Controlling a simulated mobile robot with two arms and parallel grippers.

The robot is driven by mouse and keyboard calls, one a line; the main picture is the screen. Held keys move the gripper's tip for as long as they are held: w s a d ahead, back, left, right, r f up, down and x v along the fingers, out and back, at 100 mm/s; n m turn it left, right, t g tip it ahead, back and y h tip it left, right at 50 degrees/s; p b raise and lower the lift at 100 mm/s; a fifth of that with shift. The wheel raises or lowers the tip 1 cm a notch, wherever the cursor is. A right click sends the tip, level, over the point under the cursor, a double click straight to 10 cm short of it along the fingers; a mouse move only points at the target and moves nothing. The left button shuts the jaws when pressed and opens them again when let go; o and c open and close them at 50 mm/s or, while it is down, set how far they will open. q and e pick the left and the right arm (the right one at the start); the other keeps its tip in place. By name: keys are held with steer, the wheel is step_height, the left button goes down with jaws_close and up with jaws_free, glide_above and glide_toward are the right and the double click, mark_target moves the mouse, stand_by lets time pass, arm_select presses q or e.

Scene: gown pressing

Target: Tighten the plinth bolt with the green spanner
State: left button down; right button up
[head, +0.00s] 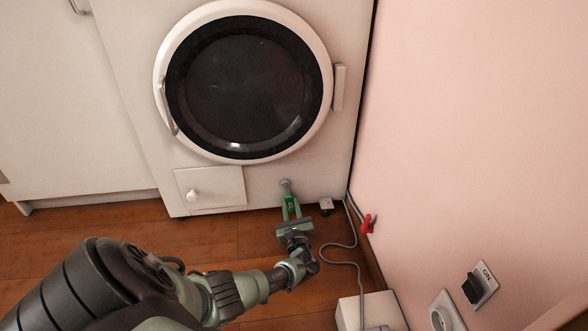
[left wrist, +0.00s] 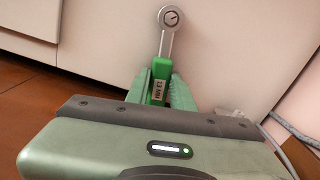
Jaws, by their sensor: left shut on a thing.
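The green spanner has a green handle with a label and a silver ring end; it shows in the head view (head: 286,186) and the left wrist view (left wrist: 168,45). My left gripper (head: 291,212) is shut on its handle, with one finger on each side in the left wrist view (left wrist: 161,88). The spanner points up and away from the gripper, its ring against the white front of the machine, low down. A round face with a dark mark, apparently the plinth bolt (left wrist: 171,17), shows inside the ring. I cannot tell how fully the ring sits on it. My right gripper is out of view.
The white machine has a round dark door (head: 245,85) and a small flap (head: 210,187) left of the spanner. A grey cable (head: 345,246) and a red tap-like handle (head: 368,223) lie to the right, by the pink wall (head: 480,120). Wooden floor is clear at left.

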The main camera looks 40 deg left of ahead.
arm_select(q)
steer(key=shift+s+a, duration=0.1)
steer(key=shift+a, duration=0.1)
steer(key=shift+s+d+p, duration=0.35)
steer(key=shift+d, duration=0.3)
steer(key=shift+p+v, duration=0.65)
steer(key=shift+v, duration=0.55)
steer(key=shift+p+v, duration=0.35)
steer(key=shift+v, duration=0.8)
steer(key=shift+w+d, duration=0.1)
